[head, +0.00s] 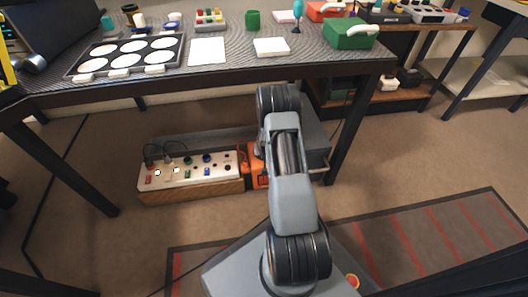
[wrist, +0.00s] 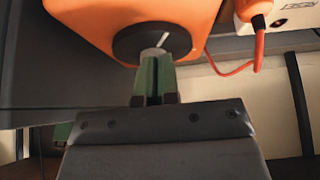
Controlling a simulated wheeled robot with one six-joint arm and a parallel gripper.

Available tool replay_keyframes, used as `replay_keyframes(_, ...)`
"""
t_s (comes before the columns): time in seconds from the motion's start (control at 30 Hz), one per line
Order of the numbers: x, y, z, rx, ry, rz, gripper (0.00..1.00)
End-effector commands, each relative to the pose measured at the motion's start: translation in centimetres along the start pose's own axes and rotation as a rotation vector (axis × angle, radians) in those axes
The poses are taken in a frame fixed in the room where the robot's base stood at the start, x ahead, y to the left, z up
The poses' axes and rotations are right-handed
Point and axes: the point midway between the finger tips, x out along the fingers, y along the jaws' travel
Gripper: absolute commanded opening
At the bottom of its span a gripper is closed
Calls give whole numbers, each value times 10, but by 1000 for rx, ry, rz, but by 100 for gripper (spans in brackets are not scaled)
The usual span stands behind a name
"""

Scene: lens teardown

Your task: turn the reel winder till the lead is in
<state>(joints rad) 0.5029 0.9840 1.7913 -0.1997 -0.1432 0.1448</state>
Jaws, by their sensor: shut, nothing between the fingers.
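The orange reel (wrist: 75,12) fills the top of the wrist view. Its round black winder (wrist: 128,44) has a white line on its face. My gripper (wrist: 157,68) points at the winder with its green fingers together. The fingertips overlap the winder's lower edge in the picture; whether they touch it I cannot tell. The orange lead (wrist: 238,71) hangs out of the reel in a loop, and its plug end (wrist: 262,22) is at the white panel on the right. In the head view the reel (head: 257,166) shows beside my arm, which hides my gripper.
A switch panel (head: 190,172) with sockets and knobs sits on a low wooden box left of the reel. A workbench (head: 225,51) with trays and boxes stands above. Open floor (head: 105,135) lies to the left, and a red-striped mat (head: 430,235) lies at right.

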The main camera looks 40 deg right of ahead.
Motion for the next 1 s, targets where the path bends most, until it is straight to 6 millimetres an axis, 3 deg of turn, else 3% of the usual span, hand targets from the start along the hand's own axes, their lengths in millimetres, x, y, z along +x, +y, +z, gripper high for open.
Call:
replay_keyframes(0.03, 1, 0, 8, 0, -14, 0, 0)
replay_keyframes(0.23, -2, 3, 7, 7, -11, 3, 0)
replay_keyframes(0.8, -54, 1, -23, 6, -7, 2, 0)
replay_keyframes(1.0, -55, 2, -23, 7, -8, 2, 0)
